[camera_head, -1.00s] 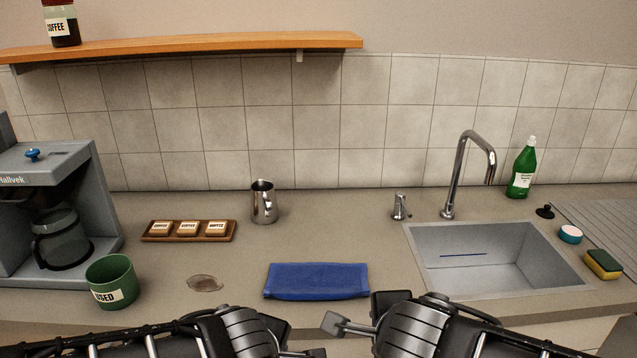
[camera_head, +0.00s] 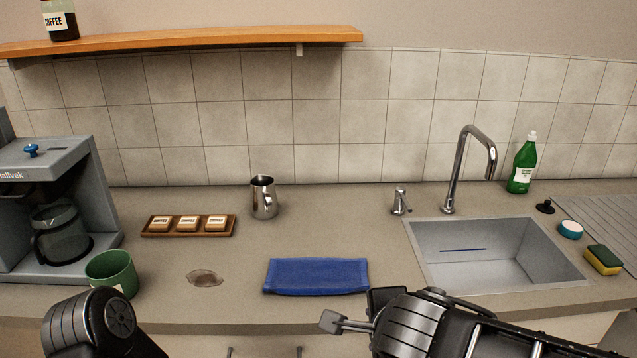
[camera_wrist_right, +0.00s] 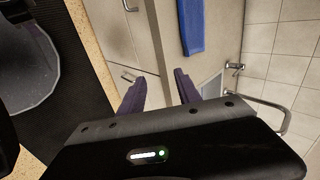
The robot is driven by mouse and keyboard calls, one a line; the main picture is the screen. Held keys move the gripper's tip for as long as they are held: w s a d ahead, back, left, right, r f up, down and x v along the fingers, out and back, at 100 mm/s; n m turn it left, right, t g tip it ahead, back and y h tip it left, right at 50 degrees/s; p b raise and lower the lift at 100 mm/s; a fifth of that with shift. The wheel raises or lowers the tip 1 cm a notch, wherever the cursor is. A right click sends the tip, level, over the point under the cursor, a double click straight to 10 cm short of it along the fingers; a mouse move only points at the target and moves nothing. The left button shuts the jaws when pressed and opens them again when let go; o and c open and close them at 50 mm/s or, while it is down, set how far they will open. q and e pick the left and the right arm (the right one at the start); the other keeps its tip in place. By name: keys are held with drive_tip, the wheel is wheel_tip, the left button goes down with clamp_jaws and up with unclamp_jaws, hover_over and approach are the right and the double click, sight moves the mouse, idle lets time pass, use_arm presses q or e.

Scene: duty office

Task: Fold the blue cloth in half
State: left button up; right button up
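The blue cloth (camera_head: 316,277) lies as a neat wide rectangle on the counter (camera_head: 235,309), near its front edge and left of the sink. I cannot tell how many layers it has. It also shows at the top of the right wrist view (camera_wrist_right: 191,26). My right gripper (camera_wrist_right: 160,78) has its two dark fingers apart with nothing between them, and it is clear of the cloth. My right arm is at the bottom of the head view, below and right of the cloth. Part of my left arm is at the lower left; its gripper is out of view.
A green mug (camera_head: 113,272), a dark-rimmed stain (camera_head: 205,278), a labelled coffee tray (camera_head: 188,233) and a steel pitcher (camera_head: 263,198) are left of or behind the cloth. The sink (camera_head: 494,256) is at right. A coffee maker (camera_head: 62,215) is far left.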

drive_tip(key=s+a+f+n+g+y, duration=0.1)
drive_tip(key=s+a+f+n+g, duration=0.15)
drive_tip(key=f, duration=0.65)
drive_tip(key=s+a+f+n+g+y, duration=0.15)
drive_tip(key=f+n, duration=0.25)
drive_tip(key=f, duration=0.5)
drive_tip(key=s+a+f+n+g+y, duration=0.15)
drive_tip(key=f+n, duration=0.25)
drive_tip(key=f, duration=0.6)
drive_tip(key=s+d+f+n+g, duration=0.1)
drive_tip(key=s+d+f+n, duration=0.1)
drive_tip(key=s+f, duration=0.2)
drive_tip(key=s+d+f+n, duration=0.1)
drive_tip(key=s+f+n, duration=0.2)
drive_tip(key=f, duration=0.8)
drive_tip(key=shift+s+d+g, duration=0.35)
drive_tip(key=shift+s+d, duration=0.05)
drive_tip(key=shift+s, duration=0.2)
